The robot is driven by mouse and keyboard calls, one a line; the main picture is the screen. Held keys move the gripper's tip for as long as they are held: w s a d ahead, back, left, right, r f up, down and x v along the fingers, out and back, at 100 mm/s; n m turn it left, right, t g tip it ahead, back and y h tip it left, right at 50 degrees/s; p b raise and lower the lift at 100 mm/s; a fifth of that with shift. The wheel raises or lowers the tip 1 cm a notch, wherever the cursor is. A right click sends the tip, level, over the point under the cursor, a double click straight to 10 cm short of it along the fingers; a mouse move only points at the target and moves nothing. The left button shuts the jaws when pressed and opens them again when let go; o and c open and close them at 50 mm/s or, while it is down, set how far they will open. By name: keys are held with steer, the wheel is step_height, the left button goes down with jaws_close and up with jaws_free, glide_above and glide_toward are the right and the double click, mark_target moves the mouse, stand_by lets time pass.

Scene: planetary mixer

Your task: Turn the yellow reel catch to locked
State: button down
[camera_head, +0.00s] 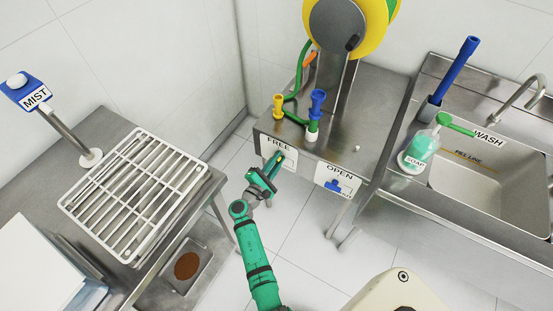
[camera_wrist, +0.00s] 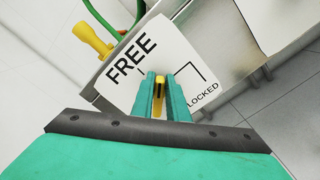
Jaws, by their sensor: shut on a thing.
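The yellow reel catch (camera_wrist: 159,88) sits between my gripper's two green fingers in the wrist view. My gripper (camera_wrist: 160,98) is shut on it. The catch is on a white plate (camera_wrist: 160,50) marked FREE at one end and LOCKED in smaller letters at the other. The fingers hide much of the catch, so I cannot tell its exact setting.
Right of the plate is a second one marked OPEN (camera_head: 340,176) with a blue valve handle (camera_head: 339,186). A hose reel (camera_head: 378,22) stands above, with yellow (camera_head: 279,105) and blue (camera_head: 317,102) nozzles on the steel top. A sink (camera_head: 482,185) is at right, a wire rack (camera_head: 133,193) at left.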

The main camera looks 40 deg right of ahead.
steer(key=m, duration=0.2)
steer(key=f+m, duration=0.1)
steer(key=m, duration=0.1)
steer(key=shift+s, duration=0.15)
steer(key=shift+f+m, duration=0.25)
steer(key=shift+m, duration=1.45)
steer(key=c, duration=1.8)
jaws_free()
steer(key=shift+r, duration=0.1)
steer(key=v, duration=1)
steer(key=shift+s+a, duration=0.2)
steer(key=shift+a, duration=0.15)
